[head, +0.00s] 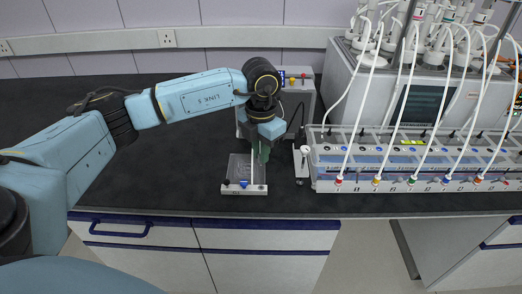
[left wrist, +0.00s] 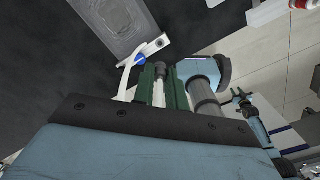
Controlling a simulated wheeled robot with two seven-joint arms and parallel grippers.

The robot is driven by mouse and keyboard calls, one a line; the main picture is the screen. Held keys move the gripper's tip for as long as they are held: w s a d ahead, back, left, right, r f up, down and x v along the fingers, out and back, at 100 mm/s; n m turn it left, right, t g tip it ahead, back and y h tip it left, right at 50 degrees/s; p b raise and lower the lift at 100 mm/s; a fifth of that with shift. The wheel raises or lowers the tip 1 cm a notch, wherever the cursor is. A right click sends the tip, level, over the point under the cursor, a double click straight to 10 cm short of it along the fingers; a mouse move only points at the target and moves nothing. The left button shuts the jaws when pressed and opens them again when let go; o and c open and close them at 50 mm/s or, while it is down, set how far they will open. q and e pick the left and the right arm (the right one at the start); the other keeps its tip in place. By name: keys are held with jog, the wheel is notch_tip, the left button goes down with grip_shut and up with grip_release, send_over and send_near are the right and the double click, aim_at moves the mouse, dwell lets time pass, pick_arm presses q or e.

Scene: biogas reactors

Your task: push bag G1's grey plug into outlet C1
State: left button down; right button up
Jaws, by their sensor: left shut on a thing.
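My left gripper (head: 262,152) points down over the black bench beside the clear flat bag (head: 238,168) with its white bar and blue valve. In the left wrist view its green fingers (left wrist: 161,82) are shut on a dark grey plug (left wrist: 160,70), with a pale tube running back between them. The bag (left wrist: 95,27) lies flat at the upper left, its blue valve (left wrist: 140,57) close to the fingers. A small dark pronged end (left wrist: 241,97) on a light blue link looks like my right gripper; its jaws are too small to judge. I cannot read which outlet is C1.
A white rack (head: 410,185) with coloured fittings and white tubes stands at the right. A small stand with a white knob (head: 303,150) is between it and the bag. A grey box (head: 300,90) stands behind the gripper. The bench on the left is clear.

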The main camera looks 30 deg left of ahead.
pick_arm(q)
jog(key=shift+r+p, duration=0.9)
jog(key=shift+r, duration=0.5)
jog(key=shift+r+p, duration=0.9)
jog(key=shift+r, duration=0.35)
jog(key=shift+w+d+b, duration=0.75)
jog(key=shift+w+d, duration=1.3)
jog(key=shift+w, duration=0.3)
jog(key=shift+w+d+b, duration=0.75)
jog(key=shift+w+d, duration=1.35)
jog(key=shift+w, duration=0.3)
jog(key=shift+w+d+b, duration=0.75)
jog(key=shift+w+d, duration=1.3)
jog(key=shift+w, duration=0.3)
jog(key=shift+f, duration=0.15)
